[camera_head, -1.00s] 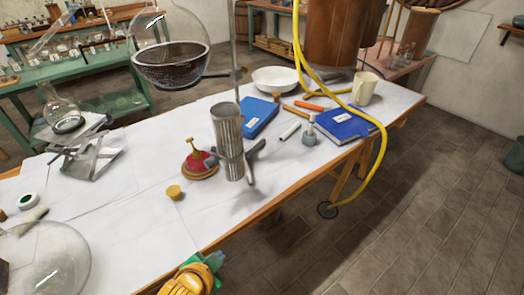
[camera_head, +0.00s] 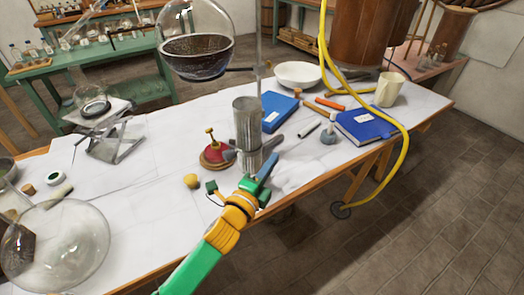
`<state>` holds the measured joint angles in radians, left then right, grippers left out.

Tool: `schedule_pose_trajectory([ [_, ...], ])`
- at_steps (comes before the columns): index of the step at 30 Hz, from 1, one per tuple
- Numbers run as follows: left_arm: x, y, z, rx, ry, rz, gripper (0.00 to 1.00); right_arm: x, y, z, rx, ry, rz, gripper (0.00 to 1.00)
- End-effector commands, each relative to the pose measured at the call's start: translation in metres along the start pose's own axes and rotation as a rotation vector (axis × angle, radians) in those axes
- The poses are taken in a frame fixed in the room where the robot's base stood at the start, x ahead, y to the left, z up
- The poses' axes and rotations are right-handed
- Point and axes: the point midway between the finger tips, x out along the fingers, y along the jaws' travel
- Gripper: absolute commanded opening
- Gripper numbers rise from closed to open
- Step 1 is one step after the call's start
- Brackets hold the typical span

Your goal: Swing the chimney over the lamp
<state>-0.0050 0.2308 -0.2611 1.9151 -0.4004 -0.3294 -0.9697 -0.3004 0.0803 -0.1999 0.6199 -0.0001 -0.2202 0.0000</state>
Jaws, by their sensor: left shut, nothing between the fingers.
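The chimney (camera_head: 247,121) is an upright metal cylinder beside a thin vertical rod. Its grey side handle (camera_head: 277,141) sticks out to the right, partly hidden by my gripper. The lamp (camera_head: 214,155), red with a brass top, sits on a round base just left of the chimney, which stands beside it and not over it. My left gripper (camera_head: 268,166), green and yellow with blue fingertips, is shut and empty. Its tips are just in front of the chimney's lower right side, close to the handle; I cannot tell whether they touch. My right gripper is not in view.
Blue books (camera_head: 362,124) and a yellow hose (camera_head: 402,155) are to the right. A glass globe (camera_head: 60,245) is at the front left.

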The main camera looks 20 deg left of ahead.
Motion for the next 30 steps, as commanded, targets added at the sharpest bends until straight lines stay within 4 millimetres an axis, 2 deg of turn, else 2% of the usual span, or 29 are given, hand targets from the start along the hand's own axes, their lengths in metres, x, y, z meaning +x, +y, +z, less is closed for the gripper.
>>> schedule_pose_trajectory([
  [5, 0.039, -0.001, 0.0, -0.001, 0.0, 0.0, 0.0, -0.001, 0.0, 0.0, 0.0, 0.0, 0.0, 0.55],
  [9, 0.026, -0.002, 0.024, 0.001, -0.001, 0.004, 0.0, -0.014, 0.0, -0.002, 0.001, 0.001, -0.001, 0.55],
  [13, 0.023, -0.001, 0.035, -0.002, -0.001, 0.003, 0.0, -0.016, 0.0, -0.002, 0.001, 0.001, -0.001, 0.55],
  [30, 0.021, 0.001, 0.038, -0.003, 0.0, 0.003, 0.0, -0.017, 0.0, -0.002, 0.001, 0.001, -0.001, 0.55],
])
